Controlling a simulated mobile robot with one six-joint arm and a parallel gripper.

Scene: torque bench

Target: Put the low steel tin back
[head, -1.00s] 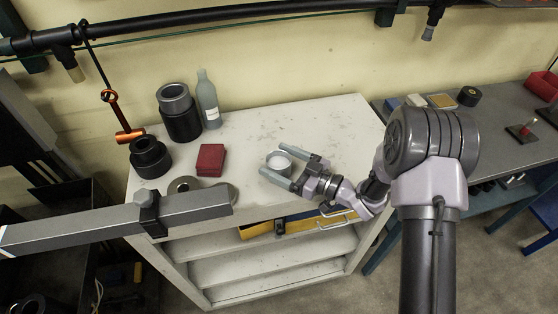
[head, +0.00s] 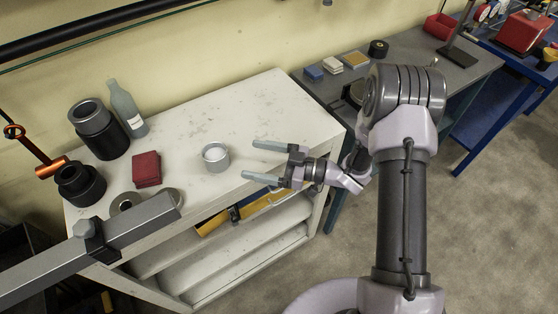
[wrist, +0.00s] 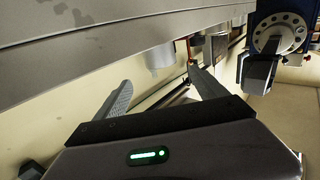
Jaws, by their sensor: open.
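The low steel tin (head: 215,157) is a short, round, silver-grey can. It stands upright on the white bench top (head: 232,110), right of the dark red block and near the front edge. My gripper (head: 249,160) is open and empty, just right of the tin in the head view. Its two grey fingers point left toward the tin, with a gap between their tips and its side. In the wrist view both fingers (wrist: 160,74) are spread apart. A pale round form beyond them looks like the tin, but is unclear.
Left of the tin are a dark red block (head: 146,169), a grey bottle (head: 126,108), black sockets (head: 97,130) and a steel ring (head: 127,203). A grey beam (head: 90,250) crosses the bench's front left corner.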

